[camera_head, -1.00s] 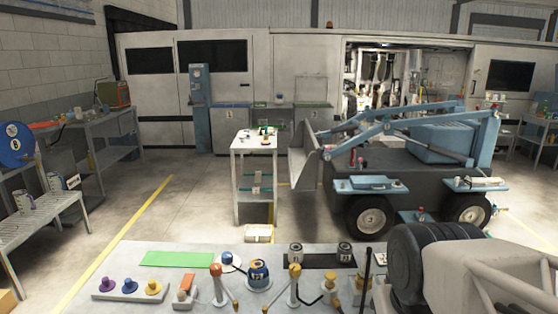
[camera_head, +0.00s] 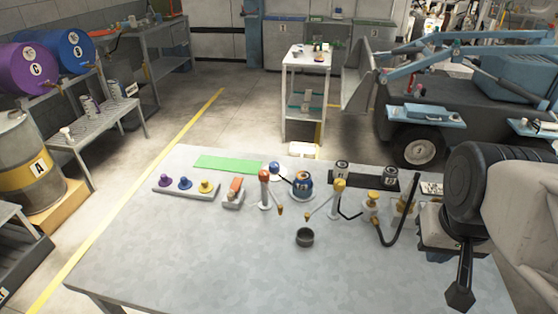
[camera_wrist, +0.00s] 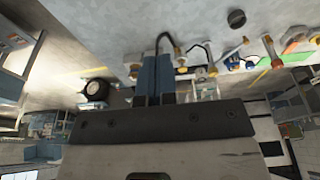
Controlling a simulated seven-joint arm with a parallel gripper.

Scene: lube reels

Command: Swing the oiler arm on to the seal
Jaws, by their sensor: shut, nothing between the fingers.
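On the bench stands an orange-topped post (camera_head: 265,188) with a short side piece ending in an orange tip (camera_head: 280,210). Further right is a yellow-topped post (camera_head: 339,192) with a thin arm sloping down left to a yellow tip (camera_head: 307,216). I cannot tell which of these is the oiler arm. A blue canister (camera_head: 302,187) with a tan top stands between the posts; I cannot make out which thing is the seal. My gripper (camera_head: 459,296) is at the bench's right, apart from these posts; its fingers (camera_wrist: 154,75) are shut and empty in the wrist view.
A dark cup (camera_head: 305,237) stands in front of the posts. Three coloured knobs on a pale base (camera_head: 180,187) are at the left. A black hose (camera_head: 388,235) and yellow fittings (camera_head: 371,205) are at the right. The front of the bench (camera_head: 220,265) is bare.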

